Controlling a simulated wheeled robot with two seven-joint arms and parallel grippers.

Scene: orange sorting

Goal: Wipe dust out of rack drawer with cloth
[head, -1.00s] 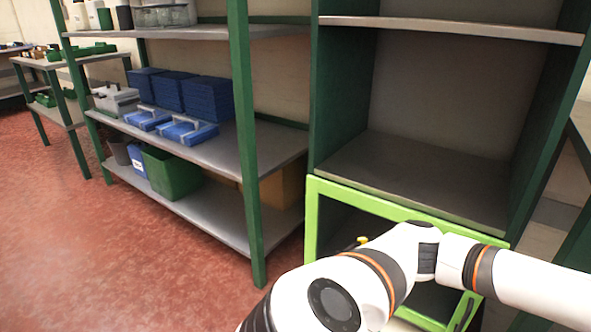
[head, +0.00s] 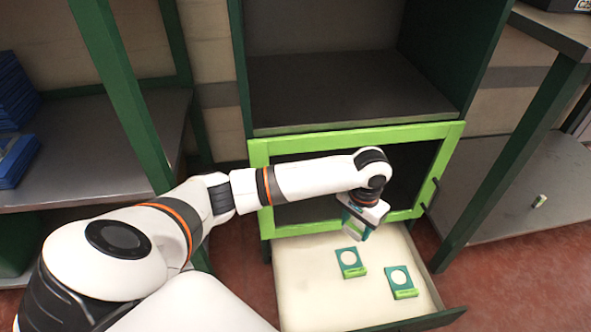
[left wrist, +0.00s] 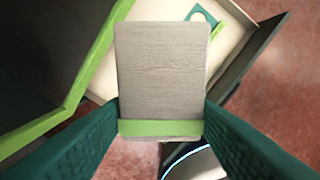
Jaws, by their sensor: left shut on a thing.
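The rack drawer (head: 306,296) is pulled out below the green-framed rack opening, with a pale cream floor. Dust is hard to make out on it. My left gripper (head: 360,226) is over the back part of the drawer, pointing down. In the head view the cloth is mostly hidden by the gripper. My right gripper is not in view.
Two teal cards with white discs, one nearer the gripper (head: 350,259) and one to its right (head: 401,276), lie in the drawer. The bright green door frame (head: 258,190) stands around the opening above. A dark green shelf post (head: 500,165) is at right.

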